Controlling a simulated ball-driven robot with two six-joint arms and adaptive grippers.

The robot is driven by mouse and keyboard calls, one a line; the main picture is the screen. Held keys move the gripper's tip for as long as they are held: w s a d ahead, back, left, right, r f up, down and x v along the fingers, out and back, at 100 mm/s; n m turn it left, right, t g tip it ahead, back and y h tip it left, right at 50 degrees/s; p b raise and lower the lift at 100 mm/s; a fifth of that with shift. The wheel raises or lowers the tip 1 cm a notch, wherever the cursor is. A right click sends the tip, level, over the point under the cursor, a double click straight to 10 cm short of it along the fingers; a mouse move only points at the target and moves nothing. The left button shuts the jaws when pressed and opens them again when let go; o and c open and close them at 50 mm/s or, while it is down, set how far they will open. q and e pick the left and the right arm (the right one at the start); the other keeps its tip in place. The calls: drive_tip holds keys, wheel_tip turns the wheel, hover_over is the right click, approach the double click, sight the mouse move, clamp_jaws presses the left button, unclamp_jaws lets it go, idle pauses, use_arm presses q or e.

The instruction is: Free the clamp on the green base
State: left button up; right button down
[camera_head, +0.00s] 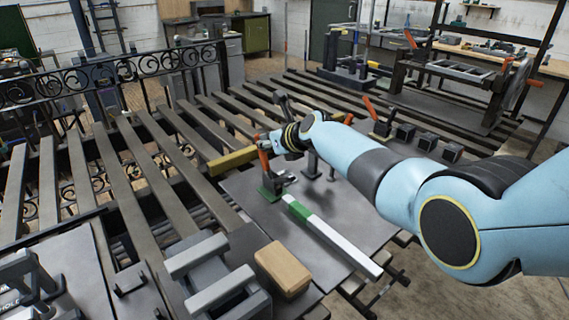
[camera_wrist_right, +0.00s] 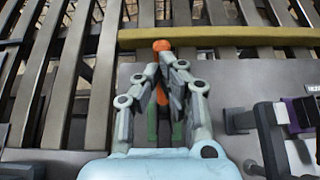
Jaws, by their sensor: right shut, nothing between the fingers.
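The clamp on the green base (camera_head: 271,190) stands on the grey steel plate in the head view. Its orange handle (camera_head: 264,161) points up, leaning slightly left. My right gripper (camera_head: 274,141) is just above and behind that handle, shut with nothing between its fingers. In the wrist view the orange handle tip (camera_wrist_right: 162,45) shows just beyond the closed fingertips (camera_wrist_right: 167,64), and part of the green base (camera_wrist_right: 178,134) shows between the finger links. I cannot tell whether the fingers touch the handle. My left gripper is not in view.
A yellow bar (camera_head: 232,160) lies beside the clamp. A green-and-white bar (camera_head: 330,235) and a wooden block (camera_head: 283,268) are nearer. Another clamp with an orange handle (camera_head: 370,108) and several dark blocks (camera_head: 427,141) stand behind my right arm. Slatted rails fill the left.

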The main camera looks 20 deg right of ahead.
sight(259, 139)
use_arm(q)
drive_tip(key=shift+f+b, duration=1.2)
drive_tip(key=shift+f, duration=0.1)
use_arm(e)
drive_tip(key=shift+w+a+f, duration=0.15)
drive_tip(key=shift+w+a, duration=0.05)
drive_tip(key=shift+w, duration=0.35)
drive_tip(key=shift+w+a+f, duration=0.15)
drive_tip(key=shift+w+a, duration=0.1)
drive_tip(key=shift+w, duration=0.35)
drive_tip(key=shift+w+a+f, duration=0.15)
drive_tip(key=shift+w+a, duration=0.05)
drive_tip(key=shift+w, duration=0.35)
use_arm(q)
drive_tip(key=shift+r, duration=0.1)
use_arm(e)
drive_tip(key=shift+r, duration=0.1)
